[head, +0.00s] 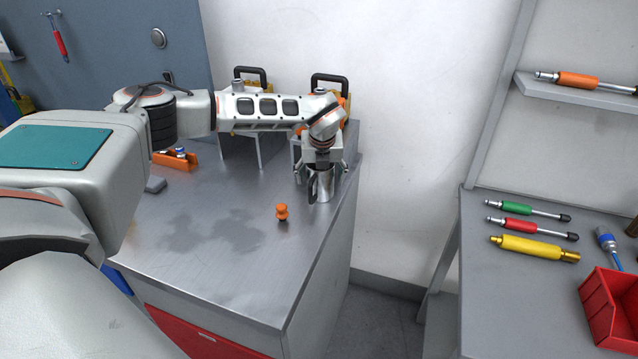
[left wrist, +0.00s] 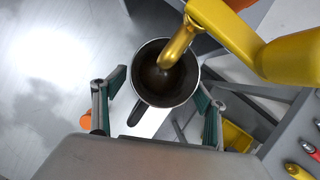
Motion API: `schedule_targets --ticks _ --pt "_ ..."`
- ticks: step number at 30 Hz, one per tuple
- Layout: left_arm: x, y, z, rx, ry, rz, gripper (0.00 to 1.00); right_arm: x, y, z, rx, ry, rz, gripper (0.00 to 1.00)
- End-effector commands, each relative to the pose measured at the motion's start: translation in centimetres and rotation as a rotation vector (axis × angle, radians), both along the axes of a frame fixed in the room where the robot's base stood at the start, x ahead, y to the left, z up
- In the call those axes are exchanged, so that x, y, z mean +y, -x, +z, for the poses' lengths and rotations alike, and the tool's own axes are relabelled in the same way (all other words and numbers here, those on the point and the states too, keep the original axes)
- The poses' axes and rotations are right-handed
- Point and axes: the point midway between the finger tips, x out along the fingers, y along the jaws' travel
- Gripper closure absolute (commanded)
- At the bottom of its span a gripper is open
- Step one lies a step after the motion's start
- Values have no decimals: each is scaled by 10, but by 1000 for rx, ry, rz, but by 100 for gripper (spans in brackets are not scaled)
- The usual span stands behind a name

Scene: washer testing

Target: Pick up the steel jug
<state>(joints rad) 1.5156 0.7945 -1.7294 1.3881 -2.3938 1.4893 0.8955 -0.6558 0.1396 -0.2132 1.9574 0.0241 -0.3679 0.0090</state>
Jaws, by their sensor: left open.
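The steel jug (head: 325,188) stands upright near the right back edge of the steel-topped bench. My left gripper (head: 322,172) points down at the jug from above. In the left wrist view my left gripper (left wrist: 158,112) is open, with one finger on either side of the jug (left wrist: 166,72). The jug's open mouth and dark inside face the camera, and its dark handle points toward the lower left. I cannot tell whether the fingers touch the jug. My right gripper is in neither view.
A yellow spout-like part (left wrist: 180,42) reaches over the jug's mouth. An orange knob-shaped piece (head: 282,212) stands in front of the jug. Black-handled units (head: 330,84) stand behind. The bench front (head: 215,255) is clear. A shelf table with tools (head: 535,246) and a red bin (head: 612,312) is at right.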

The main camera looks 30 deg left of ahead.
Motion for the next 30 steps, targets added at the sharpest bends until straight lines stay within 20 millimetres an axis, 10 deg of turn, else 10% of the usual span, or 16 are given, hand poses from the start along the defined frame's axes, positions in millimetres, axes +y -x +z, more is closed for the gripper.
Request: schedule_targets --ticks 11,17,30 --pt "3 -5 -15 -1 0 -1 28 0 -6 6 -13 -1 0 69" --pt "4 -5 -15 -1 0 0 72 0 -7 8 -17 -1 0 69" --pt "4 -5 -13 -1 0 0 72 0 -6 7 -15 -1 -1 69"
